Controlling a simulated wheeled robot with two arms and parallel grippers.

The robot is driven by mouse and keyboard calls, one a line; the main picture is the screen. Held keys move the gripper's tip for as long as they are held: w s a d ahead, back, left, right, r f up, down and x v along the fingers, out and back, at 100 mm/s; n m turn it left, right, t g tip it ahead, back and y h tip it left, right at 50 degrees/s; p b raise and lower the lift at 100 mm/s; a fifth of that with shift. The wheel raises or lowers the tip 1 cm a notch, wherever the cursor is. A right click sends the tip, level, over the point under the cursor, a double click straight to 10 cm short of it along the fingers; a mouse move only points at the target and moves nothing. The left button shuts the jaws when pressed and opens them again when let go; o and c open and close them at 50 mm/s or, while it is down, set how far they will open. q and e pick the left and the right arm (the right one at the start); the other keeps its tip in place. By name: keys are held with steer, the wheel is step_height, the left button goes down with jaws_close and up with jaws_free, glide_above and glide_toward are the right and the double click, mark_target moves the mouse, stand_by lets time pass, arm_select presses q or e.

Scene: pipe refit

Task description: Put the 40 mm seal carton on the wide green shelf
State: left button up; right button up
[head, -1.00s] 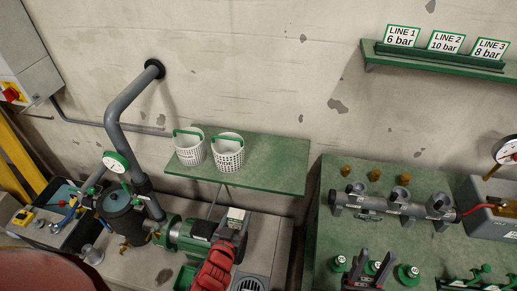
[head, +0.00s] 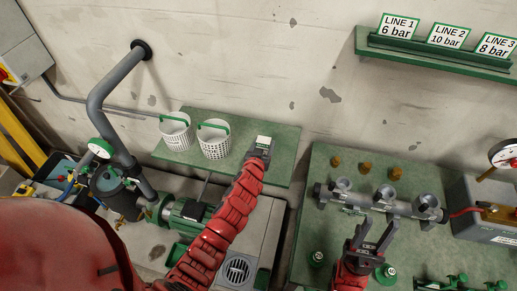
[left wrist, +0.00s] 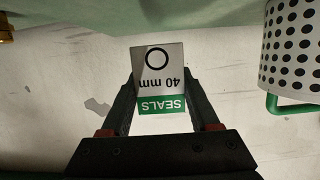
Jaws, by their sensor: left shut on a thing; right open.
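The 40 mm seal carton (left wrist: 158,78) is white with a green band reading SEALS; the left wrist view shows it upside down between the jaws. My left gripper (left wrist: 160,100) is shut on it. In the head view the carton (head: 263,141) and my left gripper (head: 259,151) are over the right part of the wide green shelf (head: 278,170). I cannot tell whether the carton touches the shelf. My right gripper (head: 374,232) is open and empty, in front of the grey pipe manifold on the right bench.
Two white perforated baskets with green handles, the left one (head: 175,134) and the right one (head: 214,142), stand on the shelf's left part. The shelf's right end is free. A green pump (head: 185,215) is below. A manifold (head: 375,203) lies on the right bench.

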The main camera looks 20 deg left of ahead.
arm_select(q)
step_height(320, 180, down, 4)
steer(key=shift+a+f, duration=0.1)
steer(key=shift+f, duration=0.1)
steer(key=shift+f+b, duration=0.2)
steer(key=shift+b, duration=0.25)
steer(key=o, duration=1.4)
steer(key=shift+r, duration=0.1)
steer(key=shift+s+r+p, duration=0.1)
steer(key=shift+r+p, duration=0.1)
steer(key=shift+p, duration=0.1)
